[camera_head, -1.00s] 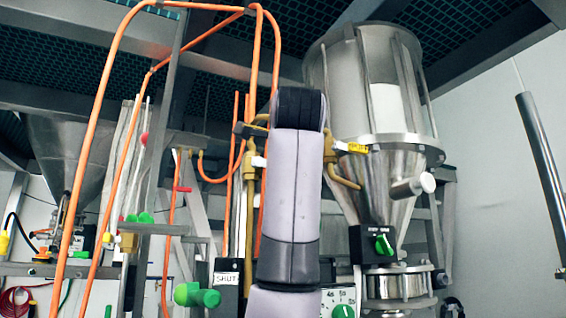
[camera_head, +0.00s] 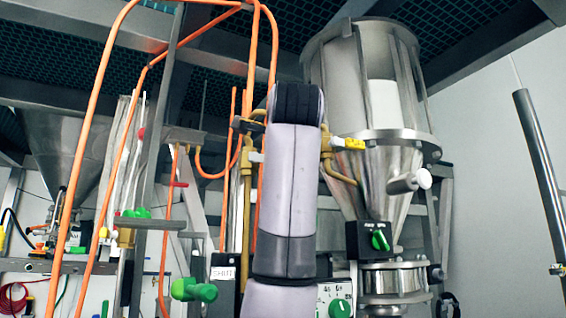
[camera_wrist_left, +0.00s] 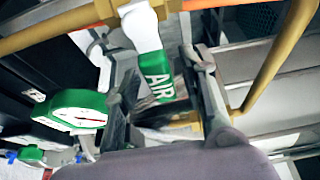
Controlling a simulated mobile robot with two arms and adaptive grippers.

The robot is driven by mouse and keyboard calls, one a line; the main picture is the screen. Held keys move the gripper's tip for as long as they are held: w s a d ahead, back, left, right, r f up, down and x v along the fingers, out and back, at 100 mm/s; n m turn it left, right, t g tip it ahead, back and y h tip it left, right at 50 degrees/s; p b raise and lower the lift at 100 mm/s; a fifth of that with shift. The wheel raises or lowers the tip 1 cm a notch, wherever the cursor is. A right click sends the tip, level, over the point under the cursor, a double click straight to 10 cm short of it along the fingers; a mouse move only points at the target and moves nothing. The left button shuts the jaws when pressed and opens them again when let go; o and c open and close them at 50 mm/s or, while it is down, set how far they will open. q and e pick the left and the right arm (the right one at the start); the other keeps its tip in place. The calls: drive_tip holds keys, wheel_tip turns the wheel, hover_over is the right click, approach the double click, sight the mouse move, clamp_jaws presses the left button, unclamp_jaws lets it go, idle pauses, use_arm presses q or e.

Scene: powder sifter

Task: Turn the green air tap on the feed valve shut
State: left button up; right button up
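The green tap handle (camera_wrist_left: 156,76), lettered AIR, hangs below a pale fitting in the left wrist view. My left gripper (camera_wrist_left: 163,72) is open, with one dark finger on each side of the handle. I cannot tell whether either finger touches it. In the head view my left arm rises through the middle and hides the gripper and the tap. My right gripper is in neither current view.
Brass pipes (camera_wrist_left: 272,65) run close around the gripper, and a green-rimmed gauge (camera_wrist_left: 75,112) is at its left. In the head view a steel hopper (camera_head: 385,190) stands right of my arm. Orange hoses (camera_head: 92,130) hang at the left.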

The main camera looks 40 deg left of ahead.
use_arm(q)
drive_tip(key=shift+s, duration=0.1)
drive_tip(key=v, duration=1.2)
drive_tip(key=shift+r, duration=0.1)
